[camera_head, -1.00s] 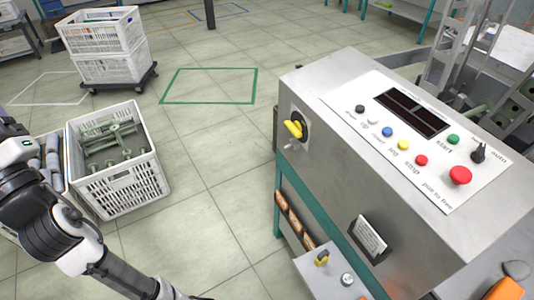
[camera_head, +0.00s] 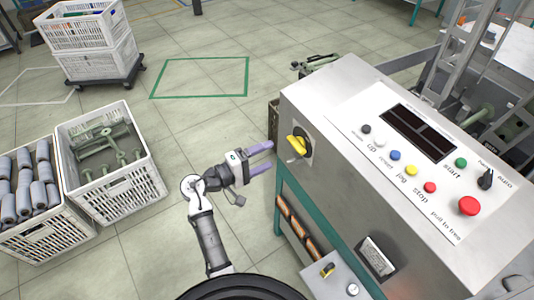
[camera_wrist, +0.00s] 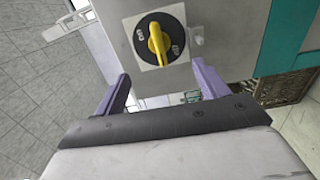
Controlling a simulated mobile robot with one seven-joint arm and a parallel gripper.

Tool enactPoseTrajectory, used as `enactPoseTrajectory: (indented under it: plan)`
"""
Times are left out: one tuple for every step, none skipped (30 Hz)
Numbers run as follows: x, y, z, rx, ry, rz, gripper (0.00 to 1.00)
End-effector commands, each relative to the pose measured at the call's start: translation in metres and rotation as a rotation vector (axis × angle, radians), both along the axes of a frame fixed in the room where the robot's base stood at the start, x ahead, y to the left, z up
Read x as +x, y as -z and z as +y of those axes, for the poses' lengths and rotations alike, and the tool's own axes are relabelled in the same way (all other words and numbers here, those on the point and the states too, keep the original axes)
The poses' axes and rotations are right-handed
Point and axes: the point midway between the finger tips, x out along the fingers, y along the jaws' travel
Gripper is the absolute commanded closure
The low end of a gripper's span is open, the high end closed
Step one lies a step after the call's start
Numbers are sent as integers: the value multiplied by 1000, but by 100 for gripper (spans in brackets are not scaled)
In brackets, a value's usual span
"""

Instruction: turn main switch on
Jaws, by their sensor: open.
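The main switch (camera_head: 298,146) is a yellow rotary handle on a black disc, on the left side face of the grey machine cabinet (camera_head: 330,165). In the wrist view the switch (camera_wrist: 157,44) is upper centre, ahead of my jaws, its yellow handle close to vertical in that picture, with small lettering on both sides of the disc. My gripper (camera_head: 262,158) has two purple fingers spread apart and empty. It is just left of the switch, pointing towards it, with a gap between. In the wrist view my gripper (camera_wrist: 160,88) has one finger on each side below the switch.
The cabinet's sloped panel (camera_head: 420,150) carries several coloured buttons and a red stop knob (camera_head: 469,206). A crate of green bobbins (camera_head: 110,170) and a crate of grey rolls (camera_head: 35,215) stand on the floor at left. Floor between crates and machine is open.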

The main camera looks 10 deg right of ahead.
Motion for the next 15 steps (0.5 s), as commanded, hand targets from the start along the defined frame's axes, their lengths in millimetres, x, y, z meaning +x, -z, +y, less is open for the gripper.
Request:
enactPoseTrajectory:
  plan:
    - [-3, 1, -5, -7, 18, 7, 27]
    - [-4, 1, -7, -9, 24, 10, 27]
    - [-4, 1, -10, -10, 27, 12, 27]
    - [-3, 1, -12, -10, 27, 12, 27]
    - [-2, 1, -14, -10, 27, 11, 27]
    - [-1, 2, -18, -10, 26, 11, 27]
    - [0, 2, -21, -9, 26, 10, 27]
    - [1, 2, -25, -9, 25, 10, 27]
    - [2, 2, -30, -9, 26, 10, 27]
    - [3, 2, -34, -8, 26, 9, 27]
    - [5, 1, -38, -9, 25, 9, 27]
    - [6, 1, -44, -9, 25, 9, 27]
    - [7, 1, -48, -8, 24, 8, 27]
    - [8, 1, -52, -8, 24, 8, 27]
    - [10, 1, -57, -8, 25, 8, 27]
